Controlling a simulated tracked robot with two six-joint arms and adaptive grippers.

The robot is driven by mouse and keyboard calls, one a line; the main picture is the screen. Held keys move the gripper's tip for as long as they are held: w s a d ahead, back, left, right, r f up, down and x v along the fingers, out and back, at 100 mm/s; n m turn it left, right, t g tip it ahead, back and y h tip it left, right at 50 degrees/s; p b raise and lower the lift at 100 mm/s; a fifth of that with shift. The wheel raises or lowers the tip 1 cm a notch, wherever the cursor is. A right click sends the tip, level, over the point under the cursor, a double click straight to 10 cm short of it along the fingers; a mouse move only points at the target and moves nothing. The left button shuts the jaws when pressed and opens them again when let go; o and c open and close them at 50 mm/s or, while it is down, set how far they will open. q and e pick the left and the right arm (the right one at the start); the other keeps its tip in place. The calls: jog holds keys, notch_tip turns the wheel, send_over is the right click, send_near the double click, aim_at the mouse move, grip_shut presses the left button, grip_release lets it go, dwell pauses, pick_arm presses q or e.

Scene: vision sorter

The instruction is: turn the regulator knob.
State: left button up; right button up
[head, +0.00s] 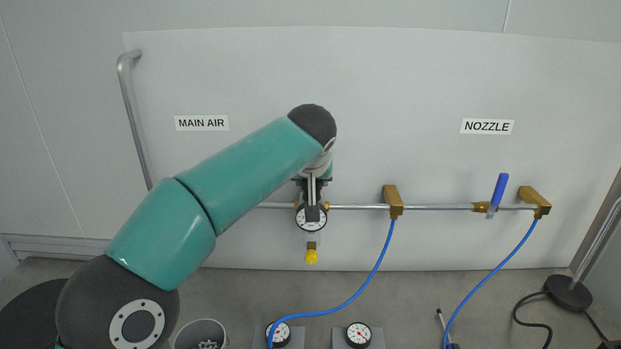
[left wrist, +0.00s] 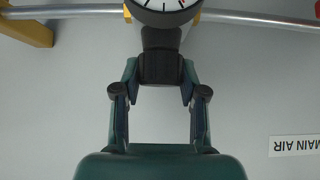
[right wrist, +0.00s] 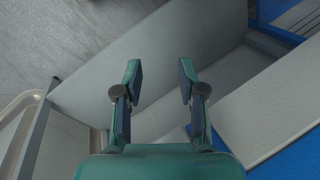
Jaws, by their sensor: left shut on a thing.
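The regulator knob (left wrist: 160,68) is dark and ribbed, above the white round gauge (head: 311,219) of the regulator. My left gripper (head: 312,182) comes from above and is shut on the knob. In the left wrist view my left gripper (left wrist: 160,80) has a finger on each side of the knob, and part of the gauge (left wrist: 166,5) shows at the top edge. In the head view the gripper and arm mostly hide the knob. My right gripper (right wrist: 158,75) is open and empty, seen only in the right wrist view.
A steel pipe (head: 360,207) runs along the panel, with brass blocks (head: 393,200), a blue valve lever (head: 499,188) and blue hoses (head: 375,268). A yellow part (head: 311,257) hangs below the regulator. Two gauges (head: 358,334) stand at the front. Grey sheets and walls surround my right gripper.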

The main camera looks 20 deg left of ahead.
pick_arm(q)
jog(key=o, duration=1.2)
jog(key=shift+c, duration=0.2)
jog(key=v, duration=1.2)
jog(key=shift+s+f, duration=0.1)
jog(key=shift+f, duration=0.05)
